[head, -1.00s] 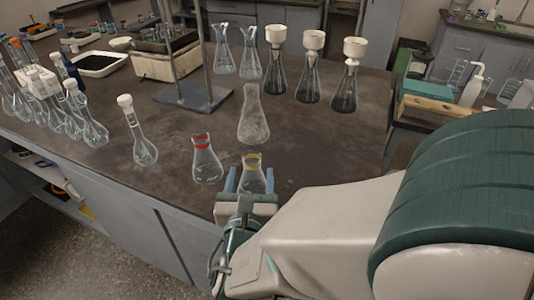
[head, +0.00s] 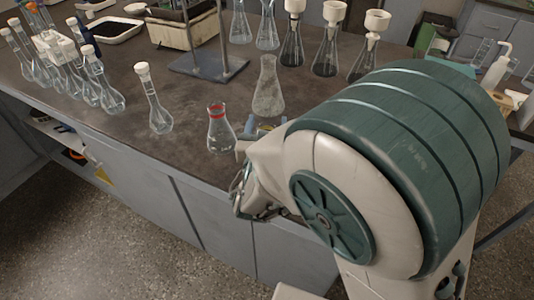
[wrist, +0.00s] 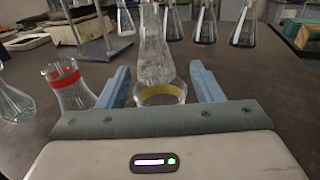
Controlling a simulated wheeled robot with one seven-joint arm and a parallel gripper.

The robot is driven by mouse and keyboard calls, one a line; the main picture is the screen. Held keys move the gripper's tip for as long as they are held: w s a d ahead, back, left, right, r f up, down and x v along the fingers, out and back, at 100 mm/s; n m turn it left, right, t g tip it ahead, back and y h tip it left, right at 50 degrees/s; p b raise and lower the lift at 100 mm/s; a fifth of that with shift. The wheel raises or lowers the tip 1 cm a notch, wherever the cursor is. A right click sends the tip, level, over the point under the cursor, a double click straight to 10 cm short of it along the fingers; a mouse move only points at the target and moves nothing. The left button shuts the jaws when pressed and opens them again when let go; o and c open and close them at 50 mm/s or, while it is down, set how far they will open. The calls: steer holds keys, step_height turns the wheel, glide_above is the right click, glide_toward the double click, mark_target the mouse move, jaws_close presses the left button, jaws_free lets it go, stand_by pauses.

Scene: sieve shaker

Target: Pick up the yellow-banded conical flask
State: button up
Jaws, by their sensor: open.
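The yellow-banded conical flask (wrist: 160,95) is clear glass and upright. In the wrist view it shows between the two blue fingers of my gripper (wrist: 162,76), with gaps on both sides. My gripper is open and not closed on it. The flask's lower part is hidden behind the gripper body. In the head view my arm covers nearly all of the flask, and only bits of the blue fingers of my gripper (head: 266,126) show.
A red-banded flask (head: 220,128) stands close on the left, near the left finger (wrist: 70,88). A taller clear flask (head: 267,92) stands right behind. Flasks with white funnels (head: 328,50) stand farther back. A stand base (head: 207,68) and volumetric flasks are on the left.

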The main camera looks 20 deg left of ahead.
steer(key=shift+c, duration=0.3)
jaws_close()
